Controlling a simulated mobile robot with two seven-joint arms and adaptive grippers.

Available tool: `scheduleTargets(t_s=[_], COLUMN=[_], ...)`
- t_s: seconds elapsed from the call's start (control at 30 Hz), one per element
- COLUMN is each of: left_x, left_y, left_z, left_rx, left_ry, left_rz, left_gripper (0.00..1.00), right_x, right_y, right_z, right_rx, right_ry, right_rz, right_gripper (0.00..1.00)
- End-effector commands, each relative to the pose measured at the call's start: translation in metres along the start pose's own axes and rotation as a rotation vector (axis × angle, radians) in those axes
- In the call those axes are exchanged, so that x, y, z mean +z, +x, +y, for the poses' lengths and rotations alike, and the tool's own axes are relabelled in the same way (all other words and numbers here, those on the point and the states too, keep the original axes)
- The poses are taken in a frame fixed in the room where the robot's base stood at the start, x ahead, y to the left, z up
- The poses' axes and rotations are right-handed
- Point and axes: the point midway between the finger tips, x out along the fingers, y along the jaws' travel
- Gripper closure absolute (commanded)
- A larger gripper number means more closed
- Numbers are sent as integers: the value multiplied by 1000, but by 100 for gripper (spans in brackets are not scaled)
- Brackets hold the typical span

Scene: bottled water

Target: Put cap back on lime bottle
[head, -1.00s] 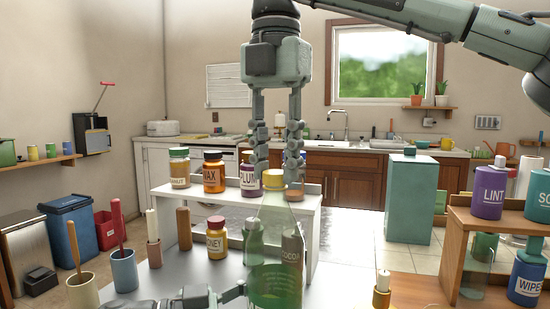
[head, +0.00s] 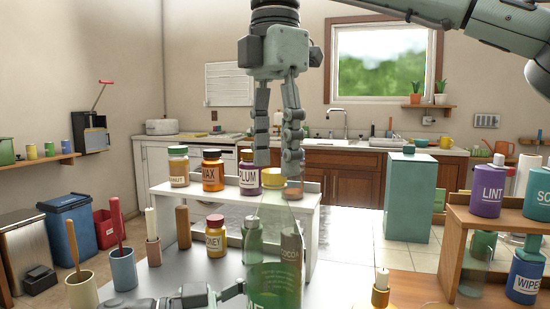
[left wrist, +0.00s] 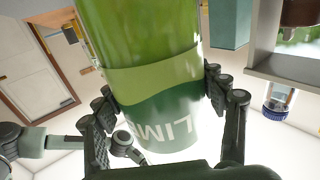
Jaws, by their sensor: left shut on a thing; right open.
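The lime bottle (head: 275,275) is translucent green and stands upright at the front centre. My left gripper (head: 238,292) is shut on it low down. The left wrist view shows the fingers (left wrist: 160,112) on both sides of the bottle (left wrist: 150,60) with its LIME label. A yellow cap (head: 272,191) shows at the bottle's top; I cannot tell how firmly it sits. My right gripper (head: 277,168) points down just above the cap, open. Its fingertips are close to the cap; whether they touch it is unclear.
A honey jar (head: 216,237) and a cocoa bottle (head: 291,247) stand near the lime bottle.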

Motion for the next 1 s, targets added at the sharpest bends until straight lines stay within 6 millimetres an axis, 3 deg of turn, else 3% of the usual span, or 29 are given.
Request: scheduleTargets(t_s=[0.3, 0.5, 0.77, 0.8, 1.0], left_x=[0, 0, 0, 0, 0], left_y=[0, 0, 0, 0, 0], left_z=[0, 0, 0, 0, 0], left_rx=[0, 0, 0, 0, 0], left_ry=[-1, -1, 0, 0, 0], left_rz=[0, 0, 0, 0, 0], left_gripper=[100, 100, 100, 26, 5], right_x=[-1, 0, 0, 0, 0], right_y=[-52, -65, -66, -66, -66], right_z=[0, 0, 0, 0, 0], right_rx=[1, 2, 2, 2, 2], right_ry=[3, 0, -1, 0, 0], right_rz=[-4, -1, 1, 1, 1], right_gripper=[47, 47, 47, 47, 47])
